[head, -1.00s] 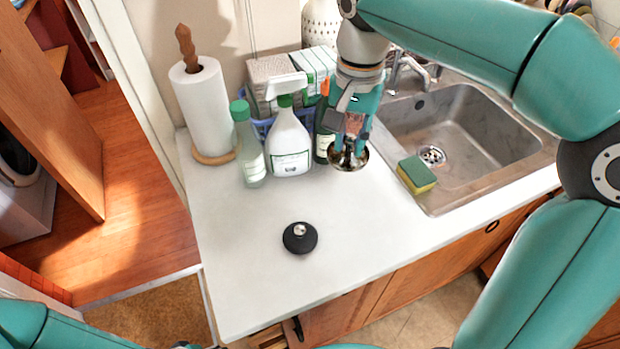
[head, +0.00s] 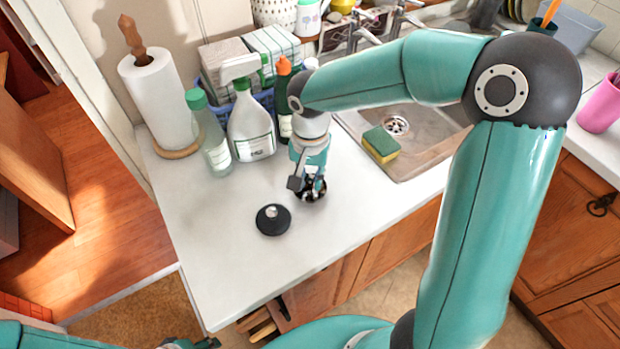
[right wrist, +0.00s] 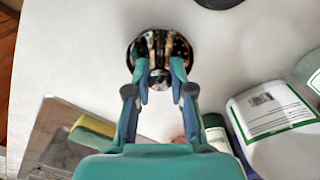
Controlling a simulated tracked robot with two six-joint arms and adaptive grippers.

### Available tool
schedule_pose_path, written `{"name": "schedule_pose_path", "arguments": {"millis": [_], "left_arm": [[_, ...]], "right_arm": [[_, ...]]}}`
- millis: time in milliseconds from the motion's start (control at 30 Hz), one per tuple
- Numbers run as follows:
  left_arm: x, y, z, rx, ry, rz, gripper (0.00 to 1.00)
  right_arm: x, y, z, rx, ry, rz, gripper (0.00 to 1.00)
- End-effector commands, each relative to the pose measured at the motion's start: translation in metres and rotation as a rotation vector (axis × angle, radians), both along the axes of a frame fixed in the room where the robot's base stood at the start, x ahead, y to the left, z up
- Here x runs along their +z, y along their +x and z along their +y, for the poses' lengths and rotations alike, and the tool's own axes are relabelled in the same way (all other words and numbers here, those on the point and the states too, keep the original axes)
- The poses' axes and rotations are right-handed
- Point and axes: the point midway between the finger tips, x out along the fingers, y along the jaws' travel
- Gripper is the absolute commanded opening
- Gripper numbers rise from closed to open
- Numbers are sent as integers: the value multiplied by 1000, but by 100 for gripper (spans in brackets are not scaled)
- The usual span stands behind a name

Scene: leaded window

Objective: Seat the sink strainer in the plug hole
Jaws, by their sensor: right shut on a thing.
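The sink strainer (head: 314,194), a shiny round metal basket with a knob, is at my right gripper (head: 310,183). In the right wrist view the gripper (right wrist: 158,82) is shut on the knob of the strainer (right wrist: 160,46). The strainer is over the white counter, left of the sink; I cannot tell whether it touches the counter. The plug hole (head: 396,126) shows as a metal drain in the sink (head: 430,135), behind and right of the gripper. Only dark parts of my left gripper (head: 190,343) show at the bottom edge; its fingers are unclear.
A black round stopper (head: 272,220) lies on the counter (head: 215,260) just left of the strainer. A green-yellow sponge (head: 381,145) sits at the sink's left rim. A spray bottle (head: 249,130), a clear bottle (head: 210,140) and a paper roll (head: 160,100) stand behind. The front-left counter is clear.

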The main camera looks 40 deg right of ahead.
Motion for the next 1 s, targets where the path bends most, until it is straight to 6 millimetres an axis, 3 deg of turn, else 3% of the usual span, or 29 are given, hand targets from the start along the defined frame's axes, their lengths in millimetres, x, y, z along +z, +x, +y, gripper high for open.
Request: {"name": "schedule_pose_path", "arguments": {"millis": [100,467,500,633,1000], "left_arm": [[1,0,0,0,0,0,47],[-3,0,0,0,0,0,47],[-2,0,0,0,0,0,47],[-2,0,0,0,0,0,47],[2,0,0,0,0,0,47]], "right_arm": [[-11,-1,0,1,1,2,0],[-15,0,0,1,1,-1,0],[-14,0,0,1,1,-1,27],[-14,0,0,1,1,-1,47],[-10,0,0,1,1,-1,47]]}}
